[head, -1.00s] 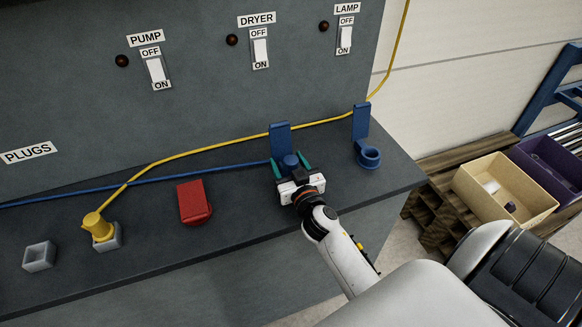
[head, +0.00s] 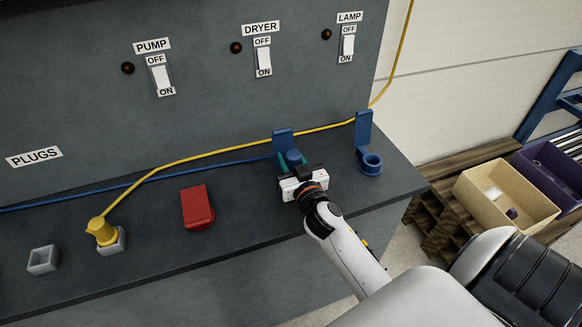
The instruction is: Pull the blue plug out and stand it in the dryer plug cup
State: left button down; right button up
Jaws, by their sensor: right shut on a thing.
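The blue plug (head: 293,157) is at the blue outlet bracket (head: 282,138) below the DRYER switch, with a blue cord running left from it. My right gripper (head: 292,165) is shut on the blue plug; its arm and body hide the plug's lower part. An empty grey square cup (head: 43,261) stands at the far left of the bench. A second grey cup (head: 118,246) holds a yellow plug (head: 101,232). No label marks which cup is the dryer's. My left gripper is not in view.
A red block (head: 197,208) stands between the cups and my right gripper. An empty blue ring holder (head: 371,163) stands to the right. The yellow cord (head: 215,150) runs behind the blue plug. The bench (head: 160,238) is clear around the red block.

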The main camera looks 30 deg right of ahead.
notch_tip(320, 180, up, 7)
jog(key=shift+f+p, duration=0.2)
jog(key=shift+p, duration=0.15)
jog(key=shift+r+p, duration=2.55)
jog(key=shift+r, duration=0.2)
jog(key=shift+a+f, duration=0.1)
